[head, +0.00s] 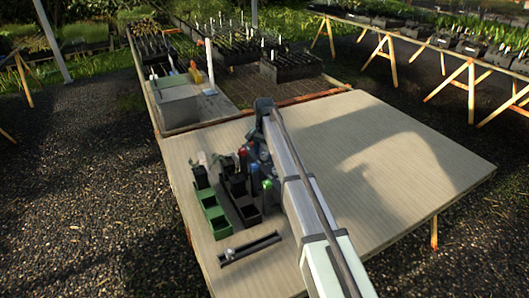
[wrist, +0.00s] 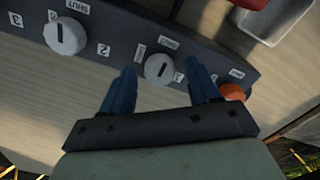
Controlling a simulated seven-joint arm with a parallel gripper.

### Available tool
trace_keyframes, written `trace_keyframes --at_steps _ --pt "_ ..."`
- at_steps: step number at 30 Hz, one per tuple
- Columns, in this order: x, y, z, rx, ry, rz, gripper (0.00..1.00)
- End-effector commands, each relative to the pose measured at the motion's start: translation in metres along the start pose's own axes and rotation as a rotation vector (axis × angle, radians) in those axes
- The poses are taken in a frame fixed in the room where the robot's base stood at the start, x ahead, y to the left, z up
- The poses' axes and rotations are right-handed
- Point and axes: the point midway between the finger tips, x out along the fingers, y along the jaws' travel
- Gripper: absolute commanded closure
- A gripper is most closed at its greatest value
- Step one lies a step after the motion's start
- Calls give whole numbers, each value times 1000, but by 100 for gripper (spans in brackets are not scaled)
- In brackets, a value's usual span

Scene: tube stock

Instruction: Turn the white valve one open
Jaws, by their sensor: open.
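A white round valve knob (wrist: 159,68) sits on a dark panel (wrist: 110,35) in the wrist view, with small white labels around it, one reading SHUT. A second white knob (wrist: 66,36) is to its left, with labels of its own. My gripper (wrist: 162,74) is open, its two blue fingers on either side of the middle knob. I cannot tell whether either finger touches it. The direction of its pointer is hard to read. In the head view my arm reaches over the table, and the valve panel cannot be made out.
An orange-red knob (wrist: 232,92) sits on the panel close to the right finger. A grey container (wrist: 275,17) is at the wrist view's upper right. In the head view, green bins (head: 213,217) stand left of my arm; the table's right side (head: 400,150) is clear.

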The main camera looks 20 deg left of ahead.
Motion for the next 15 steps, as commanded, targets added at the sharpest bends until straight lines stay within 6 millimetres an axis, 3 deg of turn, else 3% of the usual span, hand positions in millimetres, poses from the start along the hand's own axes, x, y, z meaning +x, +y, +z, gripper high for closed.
trace_keyframes --at_steps 2,15 --pt "0 0 0 0 0 0 41" --pt "0 0 0 0 0 0 83"
